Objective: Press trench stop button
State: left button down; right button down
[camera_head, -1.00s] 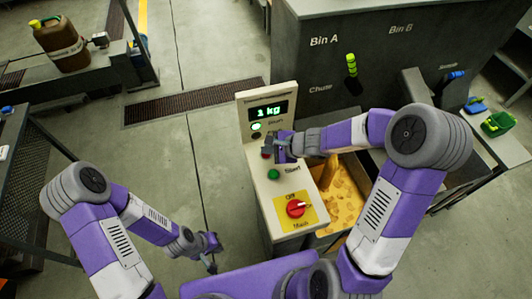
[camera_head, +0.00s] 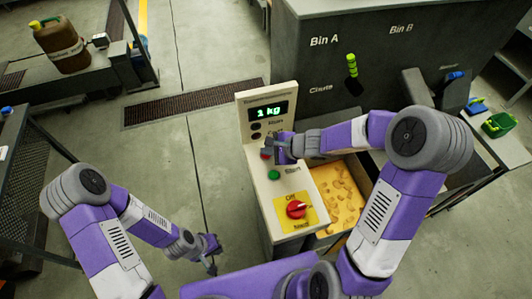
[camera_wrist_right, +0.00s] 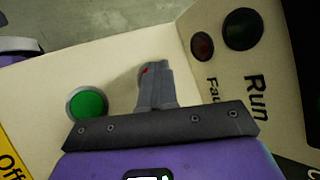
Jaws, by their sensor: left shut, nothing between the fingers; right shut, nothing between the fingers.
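A cream control panel (camera_head: 255,190) stands in the middle of the head view, with a display reading "1 kg". A red button (camera_head: 264,155) shows at the tip of my right gripper (camera_head: 272,151), mostly hidden by it. In the right wrist view, the shut fingers (camera_wrist_right: 152,85) cover that spot and only a sliver of red shows; contact cannot be made out. The green Start button (camera_head: 274,174) is beside it, uncovered. The Run light (camera_head: 257,125) is dark. My left gripper (camera_head: 212,265) is shut and empty, low over the floor left of the panel.
A red rotary knob (camera_head: 297,209) on a yellow plate sits on the panel's near part. A trough of yellow material (camera_head: 342,192) lies right of the panel, under my right arm. A grey machine (camera_head: 380,60) stands behind. The floor left of the panel is clear.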

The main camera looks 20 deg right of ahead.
jog(key=shift+r+p, duration=0.55)
jog(key=shift+r, duration=0.25)
notch_tip(320, 180, up, 5)
jog(key=p, duration=0.4)
dwell(0.6)
